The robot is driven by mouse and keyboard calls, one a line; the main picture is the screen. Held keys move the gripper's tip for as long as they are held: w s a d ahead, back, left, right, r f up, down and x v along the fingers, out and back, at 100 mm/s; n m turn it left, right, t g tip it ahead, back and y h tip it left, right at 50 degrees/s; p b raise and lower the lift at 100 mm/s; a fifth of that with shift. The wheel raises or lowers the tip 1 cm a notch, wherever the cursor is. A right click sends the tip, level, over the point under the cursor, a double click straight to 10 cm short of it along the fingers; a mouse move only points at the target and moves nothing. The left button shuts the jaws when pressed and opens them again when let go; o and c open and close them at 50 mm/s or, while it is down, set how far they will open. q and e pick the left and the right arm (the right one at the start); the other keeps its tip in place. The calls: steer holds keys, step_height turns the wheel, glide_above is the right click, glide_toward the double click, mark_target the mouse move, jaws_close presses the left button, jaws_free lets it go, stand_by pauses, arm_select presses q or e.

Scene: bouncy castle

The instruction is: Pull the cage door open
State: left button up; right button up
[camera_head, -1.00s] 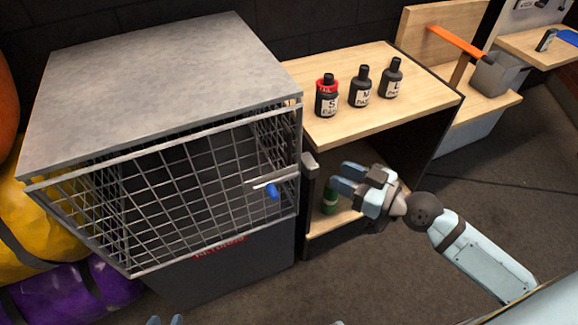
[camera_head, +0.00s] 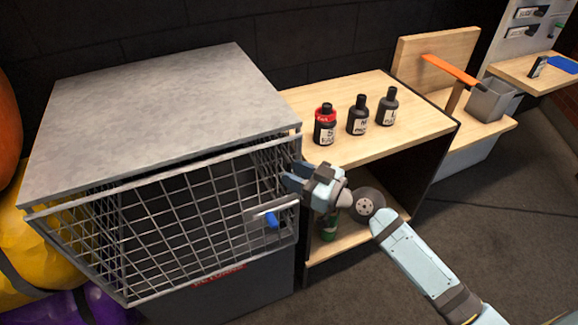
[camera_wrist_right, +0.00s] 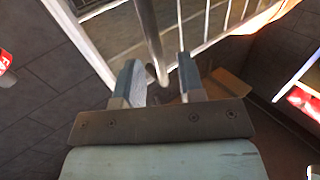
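The cage (camera_head: 150,110) has a grey top and a wire-mesh door (camera_head: 170,225) on its front. A pale latch bar with a blue knob (camera_head: 271,219) sits near the door's right edge. My right gripper (camera_head: 290,178) is at the door's upper right edge, above the latch. In the right wrist view its two fingers (camera_wrist_right: 161,75) are apart, on either side of a rounded metal bar (camera_wrist_right: 150,35). I cannot tell whether they touch it. My left gripper is not in view.
A wooden shelf unit (camera_head: 400,115) stands right of the cage, with several dark bottles (camera_head: 357,116) on top and a green bottle (camera_head: 329,228) below, close to my right arm. Yellow (camera_head: 25,240) and purple (camera_head: 60,308) bundles lie left. Floor is clear in front right.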

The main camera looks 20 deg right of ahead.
steer(key=shift+x, duration=1.05)
steer(key=shift+s, duration=0.1)
jaws_close()
